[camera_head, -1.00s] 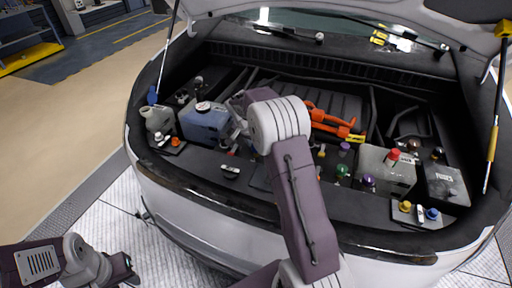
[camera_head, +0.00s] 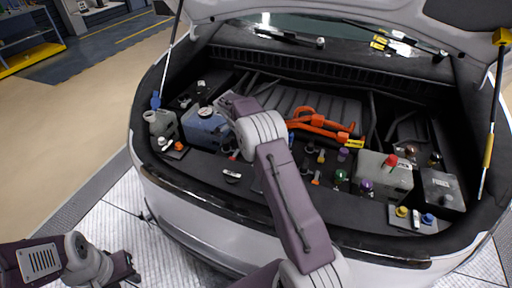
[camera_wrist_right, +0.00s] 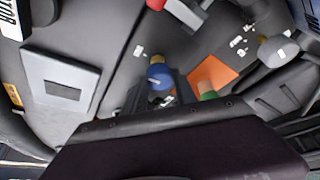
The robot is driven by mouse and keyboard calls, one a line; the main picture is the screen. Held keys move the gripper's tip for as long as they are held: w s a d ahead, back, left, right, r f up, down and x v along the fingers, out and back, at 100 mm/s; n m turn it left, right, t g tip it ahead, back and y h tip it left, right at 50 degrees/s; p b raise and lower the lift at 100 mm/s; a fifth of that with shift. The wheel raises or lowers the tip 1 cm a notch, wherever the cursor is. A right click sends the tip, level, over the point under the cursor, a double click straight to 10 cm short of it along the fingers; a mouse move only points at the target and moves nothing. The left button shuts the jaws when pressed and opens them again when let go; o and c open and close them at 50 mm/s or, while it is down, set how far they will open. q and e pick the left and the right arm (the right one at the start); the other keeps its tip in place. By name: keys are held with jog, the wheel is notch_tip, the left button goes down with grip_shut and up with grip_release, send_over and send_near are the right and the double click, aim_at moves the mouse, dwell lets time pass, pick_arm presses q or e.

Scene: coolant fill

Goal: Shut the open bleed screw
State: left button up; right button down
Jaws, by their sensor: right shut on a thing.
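My right arm reaches over the open front compartment of the white car. In the right wrist view, my right gripper (camera_wrist_right: 160,98) is shut on a blue-capped screw (camera_wrist_right: 160,77) with a brass-coloured part behind it. In the head view that gripper is hidden behind its own wrist, near the blue reservoir (camera_head: 205,128). A green cap (camera_wrist_right: 208,94) is just right of the fingers in the wrist view. I cannot tell which screw stands open. My left gripper (camera_head: 126,270) is low at the left, outside the car, and its jaws are unclear.
Several coloured caps, such as a green one (camera_head: 340,176) and a purple one (camera_head: 366,187), stand right of my arm. An orange cable (camera_head: 322,124) lies behind them. A pale tank with a red cap (camera_head: 391,161) is at right. The front rim (camera_head: 215,197) borders the compartment.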

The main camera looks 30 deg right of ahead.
dwell(0.3)
jog(key=c, duration=1)
grip_release()
jog(key=v, duration=0.9)
jog(key=shift+p, duration=0.45)
